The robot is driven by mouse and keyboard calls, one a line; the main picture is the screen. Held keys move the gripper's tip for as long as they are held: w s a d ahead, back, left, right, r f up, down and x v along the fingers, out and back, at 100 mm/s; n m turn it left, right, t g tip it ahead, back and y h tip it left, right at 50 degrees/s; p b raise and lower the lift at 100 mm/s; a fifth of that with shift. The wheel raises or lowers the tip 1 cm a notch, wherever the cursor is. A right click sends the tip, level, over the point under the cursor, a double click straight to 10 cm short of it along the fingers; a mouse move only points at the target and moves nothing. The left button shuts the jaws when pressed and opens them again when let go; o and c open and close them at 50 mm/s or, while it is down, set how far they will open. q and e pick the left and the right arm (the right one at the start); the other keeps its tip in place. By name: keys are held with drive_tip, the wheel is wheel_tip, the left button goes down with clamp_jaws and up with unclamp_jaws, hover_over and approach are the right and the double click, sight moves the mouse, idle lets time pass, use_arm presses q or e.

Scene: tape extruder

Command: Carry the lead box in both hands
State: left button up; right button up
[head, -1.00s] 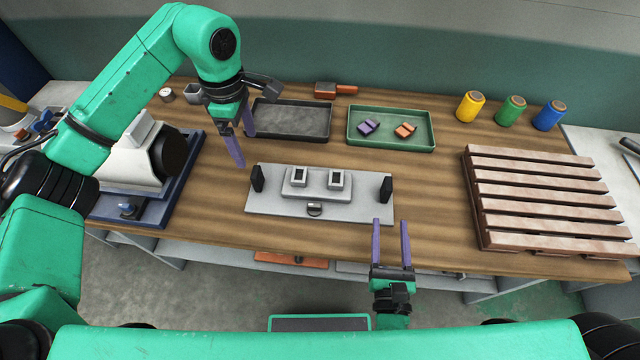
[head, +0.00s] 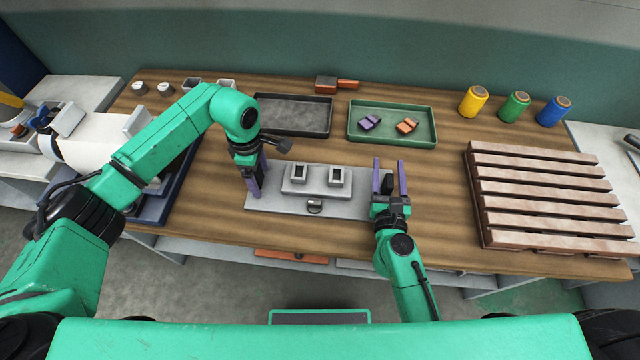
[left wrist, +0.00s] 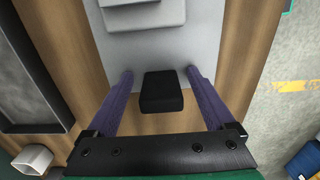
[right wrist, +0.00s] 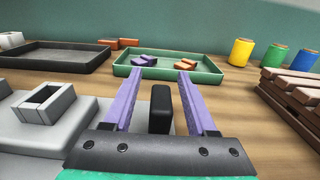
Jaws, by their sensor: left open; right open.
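The lead box (head: 342,207) looks like a flat grey plate with a raised block and two square openings on the wooden table, with a black handle at each end. My left gripper (head: 256,178) points down at its left end; in the left wrist view its open fingers stand either side of a black handle (left wrist: 162,91). My right gripper (head: 389,163) is at the right end, open, with the other black handle (head: 388,183) between its fingers. That handle also shows in the right wrist view (right wrist: 160,108). Neither gripper is closed on its handle.
A wooden pallet (head: 545,195) lies at the right. Behind the box are a dark tray (head: 292,130) and a green tray (head: 391,138) holding purple and orange pieces. Yellow, green and blue spools stand at the back right. A white machine (head: 95,140) is at the left.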

use_arm(q)
drive_tip(key=c, duration=0.7)
use_arm(e)
drive_tip(key=c, duration=0.7)
use_arm(q)
clamp_jaws()
use_arm(e)
clamp_jaws()
use_arm(q)
drive_tip(key=shift+r, duration=0.1)
